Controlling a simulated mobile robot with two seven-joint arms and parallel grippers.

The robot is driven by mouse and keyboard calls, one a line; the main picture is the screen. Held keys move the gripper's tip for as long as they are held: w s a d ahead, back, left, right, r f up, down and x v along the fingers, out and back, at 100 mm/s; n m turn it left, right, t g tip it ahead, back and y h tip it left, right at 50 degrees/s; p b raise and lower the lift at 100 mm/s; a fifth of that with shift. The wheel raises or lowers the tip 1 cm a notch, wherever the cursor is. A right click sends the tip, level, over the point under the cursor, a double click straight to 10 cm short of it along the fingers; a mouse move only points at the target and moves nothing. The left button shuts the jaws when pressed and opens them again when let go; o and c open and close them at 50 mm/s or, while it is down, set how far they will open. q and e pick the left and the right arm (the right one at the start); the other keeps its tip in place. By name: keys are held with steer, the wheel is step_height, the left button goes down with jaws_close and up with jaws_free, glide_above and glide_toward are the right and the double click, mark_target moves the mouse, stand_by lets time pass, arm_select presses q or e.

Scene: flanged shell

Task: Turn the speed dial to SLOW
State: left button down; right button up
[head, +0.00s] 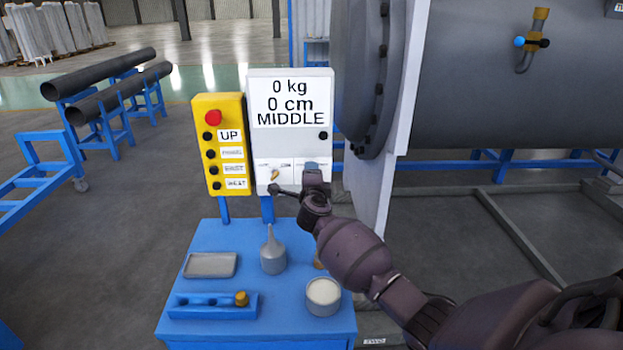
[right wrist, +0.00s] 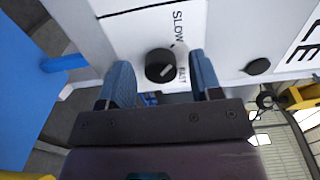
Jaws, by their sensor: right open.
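The speed dial (right wrist: 160,65) is a round black knob with a light mark on its face, on a white panel. The words SLOW (right wrist: 178,27) and FAST (right wrist: 182,73) are printed beside it. My right gripper (right wrist: 160,72) is open, with its blue fingers appearing on either side of the dial; contact cannot be told. In the head view my right gripper (head: 312,172) is at the lower right of the white control box (head: 290,140) and hides the dial. The box's display (head: 290,103) reads 0 kg, 0 cm, MIDDLE. My left gripper is not in view.
A yellow button box (head: 222,180) with a red button stands just left of the control box. Below, a blue table (head: 230,335) holds a grey tray (head: 211,265), a funnel-shaped thing (head: 272,255) and a cup (head: 323,300). A large flanged shell (head: 480,90) is at the right.

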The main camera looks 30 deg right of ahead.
steer(key=v, duration=1)
steer(key=shift+s+a, duration=0.2)
steer(key=shift+s, duration=0.15)
